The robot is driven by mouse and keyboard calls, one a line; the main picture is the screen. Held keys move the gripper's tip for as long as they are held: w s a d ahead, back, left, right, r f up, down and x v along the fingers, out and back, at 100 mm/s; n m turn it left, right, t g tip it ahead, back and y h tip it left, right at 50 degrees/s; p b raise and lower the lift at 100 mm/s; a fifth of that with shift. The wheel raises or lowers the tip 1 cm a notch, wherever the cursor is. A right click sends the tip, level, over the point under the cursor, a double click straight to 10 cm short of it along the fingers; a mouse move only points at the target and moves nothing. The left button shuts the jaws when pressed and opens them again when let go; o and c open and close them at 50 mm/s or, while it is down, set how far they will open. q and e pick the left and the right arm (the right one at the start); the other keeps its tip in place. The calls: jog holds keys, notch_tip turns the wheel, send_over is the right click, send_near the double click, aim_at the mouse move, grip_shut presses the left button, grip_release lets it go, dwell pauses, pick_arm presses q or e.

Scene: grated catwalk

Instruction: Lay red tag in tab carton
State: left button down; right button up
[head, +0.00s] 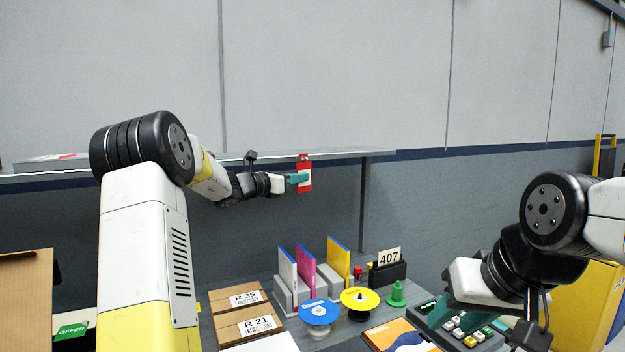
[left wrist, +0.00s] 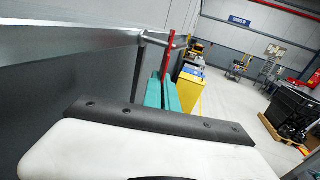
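The red tag (head: 304,161), a flat upright piece with a pale patch, shows in front of the shelf edge in the head view. My left gripper (head: 299,178) reaches it from the left, its teal fingers at the tag's lower half. In the left wrist view the red tag (left wrist: 171,50) stands edge-on between the nearly closed teal fingers (left wrist: 161,93). I cannot tell whether it still touches a shelf hook. A brown cardboard carton (head: 26,290) with a raised flap is at the far left, partly cut off; its inside is hidden. My right gripper (head: 468,318) is open and empty over a keypad.
The grey shelf (head: 350,153) runs along the wall. Below, the bench holds R 35 (head: 240,297) and R 21 (head: 246,325) boxes, upright folders (head: 306,268), blue (head: 319,312) and yellow (head: 360,299) spools, a 407 card holder (head: 388,270) and a keypad (head: 477,334).

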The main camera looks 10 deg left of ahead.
pick_arm(q)
jog(key=shift+s+d, duration=0.25)
jog(key=shift+s, duration=0.1)
dwell(0.3)
jog(key=shift+s+d+r, duration=0.45)
jog(key=shift+s, duration=0.2)
jog(key=shift+s, duration=0.1)
jog(key=shift+d, duration=0.1)
jog(key=shift+s+d, duration=0.6)
jog(key=shift+s, duration=0.3)
jog(key=shift+s+d, duration=0.55)
jog(key=shift+s, duration=0.35)
jog(key=shift+s, duration=0.1)
